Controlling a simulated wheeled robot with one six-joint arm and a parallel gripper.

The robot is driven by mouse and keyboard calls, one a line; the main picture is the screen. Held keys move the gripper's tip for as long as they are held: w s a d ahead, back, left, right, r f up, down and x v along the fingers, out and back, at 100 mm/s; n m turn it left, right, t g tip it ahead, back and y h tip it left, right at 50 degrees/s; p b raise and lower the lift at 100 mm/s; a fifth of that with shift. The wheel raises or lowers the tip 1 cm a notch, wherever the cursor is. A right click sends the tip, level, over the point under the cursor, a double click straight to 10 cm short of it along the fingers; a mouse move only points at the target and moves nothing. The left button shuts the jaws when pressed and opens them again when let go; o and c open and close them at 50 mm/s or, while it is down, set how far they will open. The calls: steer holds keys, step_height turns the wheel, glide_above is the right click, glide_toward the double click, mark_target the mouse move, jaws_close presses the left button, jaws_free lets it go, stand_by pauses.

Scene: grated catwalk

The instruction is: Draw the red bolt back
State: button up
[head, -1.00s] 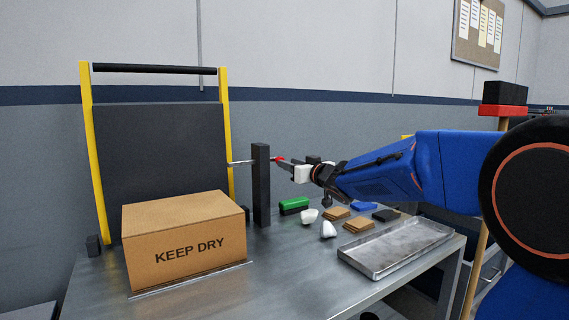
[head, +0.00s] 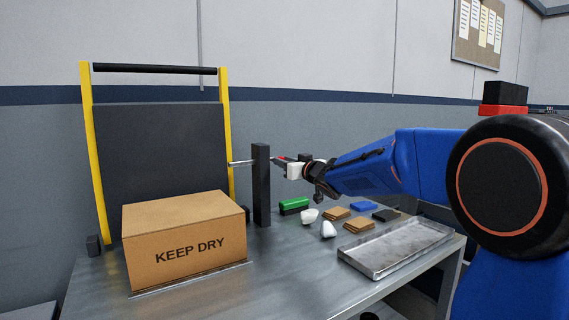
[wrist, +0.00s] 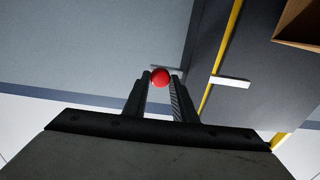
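The red bolt has a round red knob (wrist: 160,77), which shows between my fingertips in the wrist view. In the head view the red end (head: 282,158) shows just right of a dark upright post (head: 261,185), partly covered by my fingers. A thin pale rod (head: 241,162) sticks out left of the post, toward the yellow-framed dark panel (head: 160,150). My gripper (head: 279,165) reaches in from the right, level with the knob. Its two fingers (wrist: 160,80) stand apart, one on each side of the knob; firm contact is not visible.
A cardboard box (head: 185,240) marked KEEP DRY stands at the front left of the metal table (head: 290,285). A green-topped block (head: 294,205), white lumps, brown and blue pads lie below my gripper. A shallow metal tray (head: 395,248) lies at right.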

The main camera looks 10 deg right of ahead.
steer(key=w+d, duration=0.2)
steer(key=d, duration=0.4)
steer(key=shift+d, duration=0.4)
steer(key=shift+w, duration=0.1)
steer(key=o, duration=0.8)
steer(key=shift+d, duration=0.15)
steer(key=shift+c, duration=0.2)
steer(key=v, duration=1.7)
steer(key=shift+s, duration=0.2)
